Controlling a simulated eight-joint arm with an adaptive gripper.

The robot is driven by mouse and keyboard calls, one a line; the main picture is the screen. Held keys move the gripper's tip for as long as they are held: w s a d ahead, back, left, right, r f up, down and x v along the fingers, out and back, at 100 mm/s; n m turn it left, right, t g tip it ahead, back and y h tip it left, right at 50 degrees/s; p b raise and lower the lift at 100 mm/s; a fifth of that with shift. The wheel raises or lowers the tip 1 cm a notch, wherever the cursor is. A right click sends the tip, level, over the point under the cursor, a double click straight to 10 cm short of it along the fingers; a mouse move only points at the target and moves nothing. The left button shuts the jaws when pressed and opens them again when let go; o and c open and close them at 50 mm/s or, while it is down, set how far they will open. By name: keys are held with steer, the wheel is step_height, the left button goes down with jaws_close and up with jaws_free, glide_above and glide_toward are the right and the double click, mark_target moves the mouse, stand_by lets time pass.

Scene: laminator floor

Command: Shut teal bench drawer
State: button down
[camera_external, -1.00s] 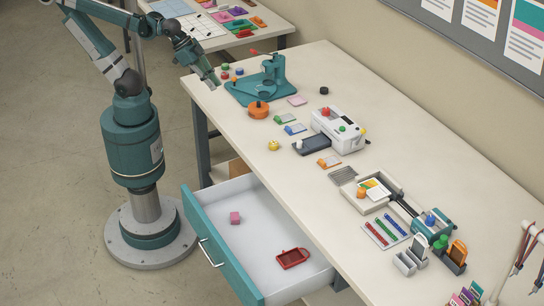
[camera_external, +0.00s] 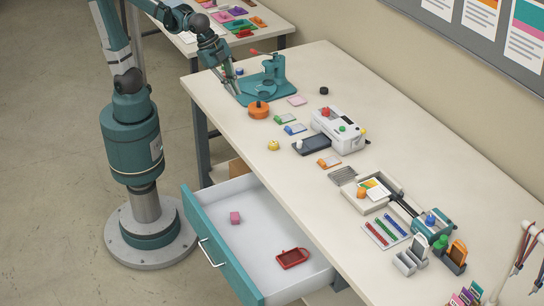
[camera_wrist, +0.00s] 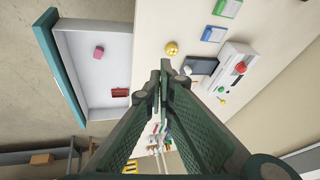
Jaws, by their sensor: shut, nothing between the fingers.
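The teal bench drawer (camera_external: 222,243) is pulled out from the front of the bench, with a silver handle (camera_external: 210,252) on its teal front. Inside it lie a pink block (camera_external: 235,217) and a red tray-like piece (camera_external: 292,258), apart from each other. The drawer also shows at the upper left of the wrist view (camera_wrist: 58,62). My gripper (camera_external: 233,90) is above the far left end of the bench, well away from the drawer, near the teal press. Its fingers (camera_wrist: 160,80) are closed together and hold nothing.
The floor left of the drawer front is clear.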

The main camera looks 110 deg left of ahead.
steer(key=w+d+f+m+g+p, duration=0.1)
steer(key=w+d+f+m, duration=0.3)
steer(key=d, duration=0.7)
steer(key=w+d+m+y+p, duration=0.1)
steer(key=w+d+m, duration=0.2)
steer(key=w+d, duration=0.55)
steer(key=w+d+f+m+g, duration=0.1)
steer(key=w+d+f+m, duration=0.2)
steer(key=d, duration=1)
steer(key=s+d+f+m+p, duration=0.1)
steer(key=s+d+f+m, duration=0.1)
steer(key=d+f, duration=0.5)
steer(key=s+d+f+m+y, duration=0.1)
steer(key=d+f+m, duration=0.3)
steer(key=d, duration=1.1)
steer(key=s+d+f+m+y+p, duration=0.1)
steer(key=s+d+f+m, duration=0.2)
steer(key=d+f, duration=0.8)
steer(key=shift+s+d+m+p, duration=0.2)
steer(key=shift+s+m+p, duration=0.1)
steer(key=shift+s, duration=0.25)
